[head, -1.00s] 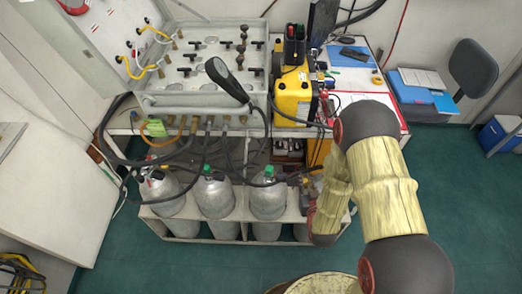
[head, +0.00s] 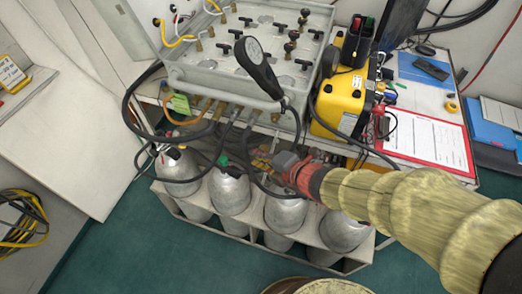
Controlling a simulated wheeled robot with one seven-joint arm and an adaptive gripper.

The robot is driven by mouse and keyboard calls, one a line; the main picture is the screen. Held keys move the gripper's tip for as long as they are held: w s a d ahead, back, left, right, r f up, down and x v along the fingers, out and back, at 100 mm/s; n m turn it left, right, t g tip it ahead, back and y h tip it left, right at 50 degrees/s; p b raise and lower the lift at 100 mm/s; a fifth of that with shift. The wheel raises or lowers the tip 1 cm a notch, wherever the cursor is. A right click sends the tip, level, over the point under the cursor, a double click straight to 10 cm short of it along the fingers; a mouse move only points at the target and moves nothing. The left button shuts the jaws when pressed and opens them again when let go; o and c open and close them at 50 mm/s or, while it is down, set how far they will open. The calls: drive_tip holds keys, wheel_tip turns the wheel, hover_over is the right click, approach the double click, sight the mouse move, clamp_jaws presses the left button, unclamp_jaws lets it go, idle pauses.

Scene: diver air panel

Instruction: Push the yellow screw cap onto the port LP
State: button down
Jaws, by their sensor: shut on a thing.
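My gripper (head: 264,161) is at the end of my yellow-sleeved arm, low in front of the panel and just above the gas cylinders. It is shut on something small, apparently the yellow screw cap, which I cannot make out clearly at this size. The air panel (head: 245,50) is a grey open case on the bench. A row of brass ports (head: 222,110) with hoses runs along its front lower edge, up and left of my gripper. I cannot read any label, so I cannot tell which port is LP.
Several grey cylinders (head: 229,192) stand in a rack below. Black hoses loop around my gripper. A yellow case (head: 340,103) and a red clipboard (head: 428,142) lie to the right. Green floor (head: 110,265) is clear at front left.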

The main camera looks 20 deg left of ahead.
drive_tip(key=shift+w+a+r+n, duration=0.15)
drive_tip(key=shift+r+n, duration=0.15)
drive_tip(key=shift+n, duration=0.2)
drive_tip(key=w+p, duration=0.2)
drive_tip(key=w, duration=0.5)
drive_tip(key=shift+w+d, duration=0.3)
drive_tip(key=shift+w, duration=0.1)
drive_tip(key=shift+w+d+r+p, duration=0.15)
drive_tip(key=shift+w+p, duration=0.15)
drive_tip(key=shift+w, duration=0.95)
idle(1.5)
drive_tip(key=c, duration=1.7)
unclamp_jaws()
drive_tip(key=shift+o, duration=0.3)
